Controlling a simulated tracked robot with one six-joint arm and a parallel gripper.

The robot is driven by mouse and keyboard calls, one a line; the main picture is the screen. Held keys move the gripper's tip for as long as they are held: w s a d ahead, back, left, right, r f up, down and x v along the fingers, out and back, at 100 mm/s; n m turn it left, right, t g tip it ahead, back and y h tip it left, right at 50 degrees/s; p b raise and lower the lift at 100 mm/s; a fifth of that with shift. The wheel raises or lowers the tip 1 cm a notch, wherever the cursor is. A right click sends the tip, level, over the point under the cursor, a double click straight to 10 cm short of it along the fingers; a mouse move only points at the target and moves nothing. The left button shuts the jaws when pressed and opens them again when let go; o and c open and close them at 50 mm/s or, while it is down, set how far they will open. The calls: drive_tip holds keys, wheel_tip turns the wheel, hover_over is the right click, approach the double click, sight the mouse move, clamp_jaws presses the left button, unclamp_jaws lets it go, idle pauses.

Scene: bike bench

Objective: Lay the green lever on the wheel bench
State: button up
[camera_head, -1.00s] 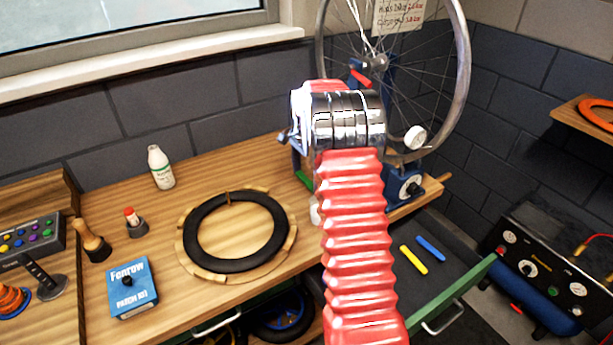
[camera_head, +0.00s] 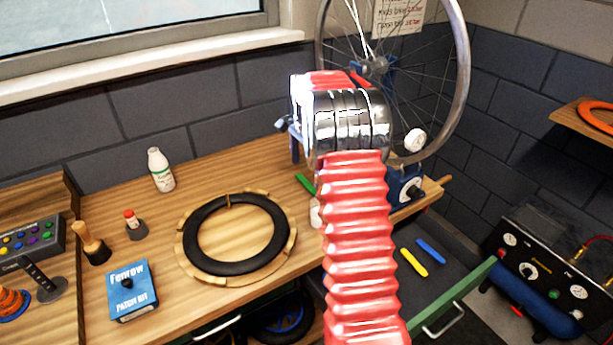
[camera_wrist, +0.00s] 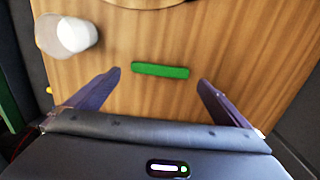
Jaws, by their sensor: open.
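The green lever (camera_wrist: 160,70) lies flat on the wooden wheel bench (camera_wrist: 240,45) in the wrist view, just beyond and between my fingertips and apart from them. It also shows in the head view (camera_head: 306,184), left of my arm and partly hidden by it. My gripper (camera_wrist: 160,82) is open and empty, its two dark fingers spread wide above the bench. In the head view the arm hides most of my gripper; a small part of it (camera_head: 285,124) shows left of the silver wrist.
A white bottle or cup (camera_wrist: 76,34) stands left of the lever. A black tyre on a wooden ring (camera_head: 236,233), a blue patch kit (camera_head: 132,290) and a white bottle (camera_head: 160,170) are on the bench. A wheel in a blue stand (camera_head: 404,186) is behind my arm. A yellow lever (camera_head: 414,262) and a blue lever (camera_head: 430,249) lie in the open drawer.

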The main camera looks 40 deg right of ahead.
sight(306, 184)
wheel_tip(306, 184, up, 7)
idle(0.3)
drive_tip(key=shift+r, duration=0.15)
idle(0.4)
drive_tip(key=s+a+r+n+t, duration=0.1)
drive_tip(key=s+a+r+n, duration=0.5)
drive_tip(key=a, duration=0.4)
drive_tip(key=s+a+r+n+t, duration=0.25)
drive_tip(key=s+a+r, duration=0.4)
drive_tip(key=a, duration=0.35)
drive_tip(key=s+a+f+n, duration=0.2)
drive_tip(key=s+a+n, duration=0.1)
drive_tip(key=s, duration=0.3)
drive_tip(key=s+a+f+n+t, duration=0.1)
drive_tip(key=s+a+f+n, duration=0.1)
drive_tip(key=s, duration=0.4)
drive_tip(key=s+a+f+n+t, duration=0.1)
drive_tip(key=s+a+f+n, duration=0.1)
drive_tip(key=s+a+n, duration=0.3)
drive_tip(key=shift+s+a, duration=0.4)
drive_tip(key=shift+s, duration=0.5)
